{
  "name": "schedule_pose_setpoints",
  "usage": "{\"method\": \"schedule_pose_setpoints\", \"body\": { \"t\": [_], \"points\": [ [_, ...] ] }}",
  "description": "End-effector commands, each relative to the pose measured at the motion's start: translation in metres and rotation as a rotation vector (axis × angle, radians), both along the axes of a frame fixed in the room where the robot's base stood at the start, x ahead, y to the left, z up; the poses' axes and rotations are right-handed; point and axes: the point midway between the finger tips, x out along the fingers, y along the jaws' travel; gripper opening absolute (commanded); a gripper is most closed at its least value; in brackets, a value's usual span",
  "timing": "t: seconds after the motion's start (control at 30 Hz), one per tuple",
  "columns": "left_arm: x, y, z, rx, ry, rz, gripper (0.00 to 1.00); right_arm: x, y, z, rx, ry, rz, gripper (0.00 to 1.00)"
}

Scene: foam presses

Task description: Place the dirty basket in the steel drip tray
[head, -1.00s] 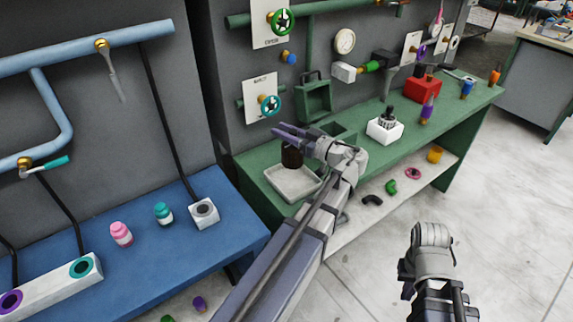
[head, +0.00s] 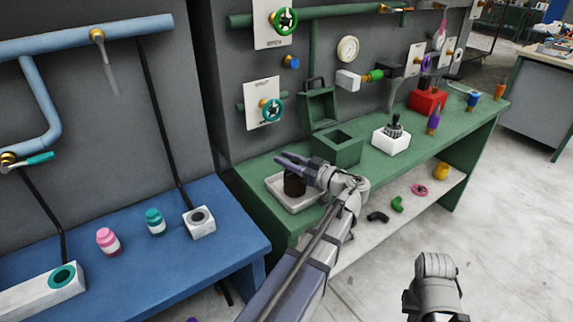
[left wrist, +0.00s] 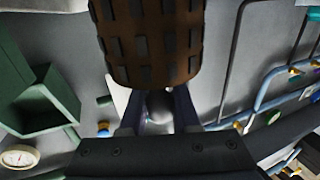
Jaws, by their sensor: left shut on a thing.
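The dirty basket (head: 294,185) is a dark brown cylinder. In the left wrist view the basket (left wrist: 150,42) shows rows of dark slots in its wall. My left gripper (head: 287,162) is shut on it at its upper end. The basket hangs upright over the steel drip tray (head: 306,204), a shallow pale tray on the left end of the green bench. Its lower end looks within the rim; whether it touches the tray floor I cannot tell. My right arm shows at the lower right of the head view, but its fingers do not show.
An open green bin (head: 338,148) stands just behind and right of the tray. Farther right are a white block (head: 391,140) with a dark toothed part and a red box (head: 428,100). A blue bench (head: 150,265) stands left. Valve panels line the wall behind.

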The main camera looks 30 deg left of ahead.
Motion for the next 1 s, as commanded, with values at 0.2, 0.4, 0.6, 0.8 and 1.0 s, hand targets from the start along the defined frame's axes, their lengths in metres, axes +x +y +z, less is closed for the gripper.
{"method": "schedule_pose_setpoints", "body": {
  "t": [0.2, 0.4, 0.6, 0.8, 1.0],
  "points": [
    [0.0, 0.0, -0.001, 0.001, 0.0, 0.0, 0.0, 0.0, 0.0, -0.001, 0.0, 0.0, 0.0, 0.0],
    [0.0, 0.0, -0.002, 0.0, 0.0, 0.0, 0.45, 0.0, 0.0, -0.002, 0.0, 0.0, 0.0, 0.0],
    [0.0, 0.0, -0.002, 0.0, 0.0, 0.0, 0.6, 0.0, 0.0, -0.002, 0.0, 0.0, 0.0, 0.0],
    [0.0, 0.0, 0.0, 0.0, 0.0, 0.0, 0.6, 0.0, 0.0, 0.0, 0.0, 0.0, 0.0, 0.0],
    [-0.001, -0.02, 0.002, 0.0, 0.0, -0.004, 0.6, 0.0, 0.0, 0.002, 0.0, 0.0, 0.0, 0.0]
  ]
}}
